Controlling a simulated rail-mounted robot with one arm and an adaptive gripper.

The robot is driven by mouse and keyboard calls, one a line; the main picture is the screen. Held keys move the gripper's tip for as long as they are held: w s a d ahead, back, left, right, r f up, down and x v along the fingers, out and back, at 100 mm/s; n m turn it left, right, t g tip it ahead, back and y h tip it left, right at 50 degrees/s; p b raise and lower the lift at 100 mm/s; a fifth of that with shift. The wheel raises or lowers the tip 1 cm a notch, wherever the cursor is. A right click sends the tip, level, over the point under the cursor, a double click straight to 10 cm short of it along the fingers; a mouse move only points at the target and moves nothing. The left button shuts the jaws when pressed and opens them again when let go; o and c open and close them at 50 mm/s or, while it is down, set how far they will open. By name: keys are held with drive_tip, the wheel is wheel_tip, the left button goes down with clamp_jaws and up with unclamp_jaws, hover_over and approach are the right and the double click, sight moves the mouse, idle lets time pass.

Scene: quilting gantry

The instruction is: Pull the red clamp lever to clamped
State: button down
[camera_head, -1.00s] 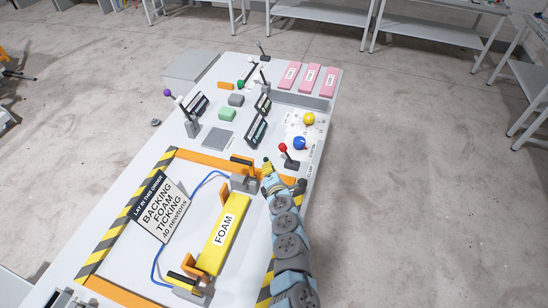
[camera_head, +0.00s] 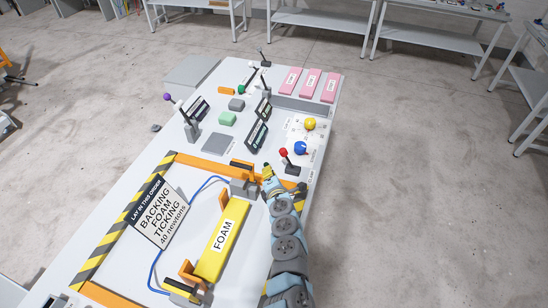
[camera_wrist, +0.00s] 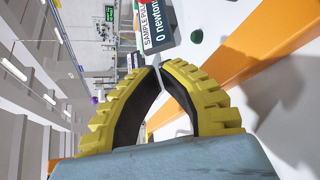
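The red clamp lever has a red ball knob (camera_head: 283,152) on a short dark stem, tilted left, over a dark base (camera_head: 291,168) near the table's right edge. My gripper (camera_head: 267,170) is just left of and nearer than that base, by the orange frame's far right corner, apart from the knob. In the wrist view my gripper's yellow fingers (camera_wrist: 161,67) bow outward and their tips nearly meet, with nothing seen held between them. I do not make out the red knob in the wrist view.
A blue ball (camera_head: 300,148) and a yellow ball (camera_head: 310,124) stand beyond the lever. A dark-faced sign (camera_head: 257,134) stands to its left. The orange frame (camera_head: 200,165) and a yellow foam block (camera_head: 222,240) lie nearer. Open floor is to the right.

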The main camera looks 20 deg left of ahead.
sight(287, 159)
drive_tip(key=shift+w+a+f, duration=0.1)
drive_tip(key=shift+w+a, duration=0.25)
drive_tip(key=shift+w, duration=0.05)
drive_tip(key=shift+w+a+f+b, duration=0.2)
drive_tip(key=shift+w+f+b, duration=0.05)
drive_tip(key=shift+w+b, duration=0.35)
drive_tip(key=shift+w+a+f+b, duration=0.1)
drive_tip(key=shift+w+a+b, duration=0.25)
drive_tip(key=shift+w+a, duration=0.15)
drive_tip(key=shift+w+a+f+b, duration=0.25)
drive_tip(key=shift+w+f+b, duration=0.1)
drive_tip(key=shift+w+b, duration=0.15)
drive_tip(key=shift+w+a, duration=0.3)
drive_tip(key=shift+w, duration=0.1)
drive_tip(key=shift+b+x, duration=1.15)
drive_tip(key=shift+x, duration=0.15)
drive_tip(key=shift+w+d+r, duration=0.3)
drive_tip(key=shift+d+r, duration=0.2)
drive_tip(key=shift+d, duration=0.35)
drive_tip(key=shift+w+d+r, duration=0.25)
drive_tip(key=shift+d+r, duration=0.25)
drive_tip(key=shift+d, duration=0.3)
drive_tip(key=shift+a+r, duration=0.1)
